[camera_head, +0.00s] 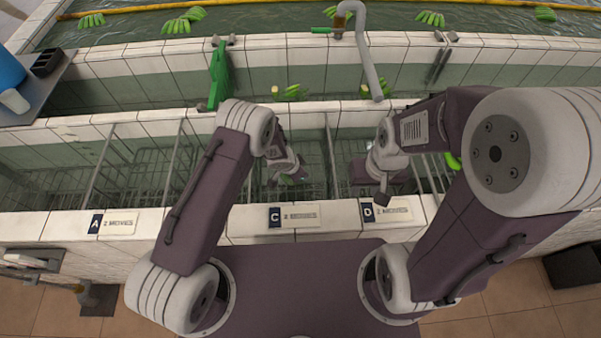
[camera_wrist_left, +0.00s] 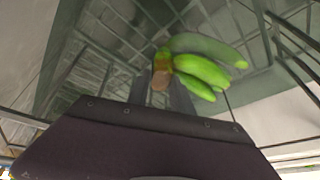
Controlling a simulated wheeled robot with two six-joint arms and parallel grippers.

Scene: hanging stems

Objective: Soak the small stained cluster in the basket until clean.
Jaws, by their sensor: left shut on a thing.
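A small green banana cluster (camera_wrist_left: 203,72) shows in the left wrist view, with a brown stem end. My left gripper (camera_wrist_left: 163,88) is shut on that stem. The upper fruit looks duller than the others; I cannot tell if that is stain, shade or water. In the head view my left gripper (camera_head: 288,170) is low in the wire basket (camera_head: 318,160) behind label C, and only a bit of green shows there. My right gripper (camera_head: 380,190) hangs over the basket behind label D; its jaws are too hidden to tell open from shut.
A white tiled wall (camera_head: 255,221) with labels A, C and D runs in front of the baskets. Another cluster (camera_head: 290,92) lies in the channel behind. A grey pipe (camera_head: 366,52) and a green gate (camera_head: 219,75) stand at the back wall. Several clusters float in the far pool.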

